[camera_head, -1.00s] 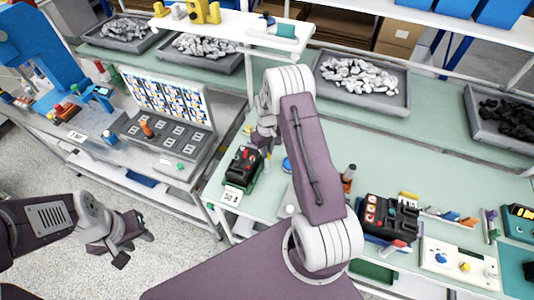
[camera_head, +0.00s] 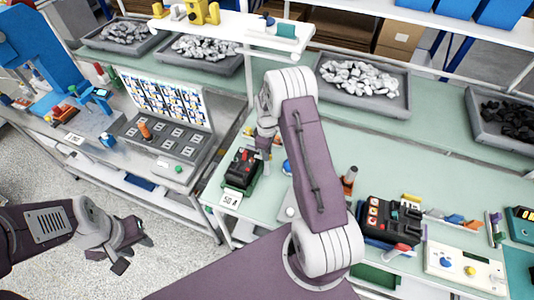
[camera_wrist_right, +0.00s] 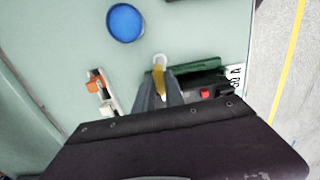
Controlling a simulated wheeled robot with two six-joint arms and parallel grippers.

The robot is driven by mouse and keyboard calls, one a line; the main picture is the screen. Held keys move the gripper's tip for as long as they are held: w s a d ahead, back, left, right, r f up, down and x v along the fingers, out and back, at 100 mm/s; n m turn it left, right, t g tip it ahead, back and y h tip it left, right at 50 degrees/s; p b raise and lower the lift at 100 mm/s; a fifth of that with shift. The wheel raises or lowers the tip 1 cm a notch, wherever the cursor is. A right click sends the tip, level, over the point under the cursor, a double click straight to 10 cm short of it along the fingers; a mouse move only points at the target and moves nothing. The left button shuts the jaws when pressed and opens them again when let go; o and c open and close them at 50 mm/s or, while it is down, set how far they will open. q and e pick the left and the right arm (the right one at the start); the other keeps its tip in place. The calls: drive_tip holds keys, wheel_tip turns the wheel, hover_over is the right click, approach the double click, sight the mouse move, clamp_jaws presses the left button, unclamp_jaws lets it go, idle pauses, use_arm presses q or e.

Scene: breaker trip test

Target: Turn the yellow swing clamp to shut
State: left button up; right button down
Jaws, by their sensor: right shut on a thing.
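The yellow swing clamp (camera_wrist_right: 158,79) shows as a narrow yellow piece between the fingers in the right wrist view, with a pale rounded end beyond it. My right gripper (camera_wrist_right: 157,90) is shut on it. Beside it is a green fixture (camera_wrist_right: 197,75) holding a black breaker with a red part (camera_wrist_right: 205,93). In the head view the breaker in its fixture (camera_head: 242,170) stands at the bench's left end, and my right gripper (camera_head: 264,142) is just right of it. The clamp is hidden or too small there. My left gripper (camera_head: 132,243) is open and empty above the floor.
A blue round thing (camera_wrist_right: 126,22) lies on the bench near the clamp. An orange-and-white piece (camera_wrist_right: 99,90) is left of the fingers. A black device with buttons (camera_head: 390,222) stands further right. Grey trays of parts line the back. A label card (camera_head: 231,199) fronts the fixture.

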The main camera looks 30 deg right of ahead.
drive_tip(key=shift+w+r, duration=0.15)
drive_tip(key=shift+w, duration=0.05)
drive_tip(key=c, duration=1.4)
unclamp_jaws()
drive_tip(key=shift+c, duration=0.2)
drive_tip(key=shift+s, duration=0.1)
wheel_tip(320, 180, up, 8)
drive_tip(key=shift+r+b, duration=0.1)
drive_tip(key=shift+b, duration=1.15)
drive_tip(key=shift+r, duration=0.4)
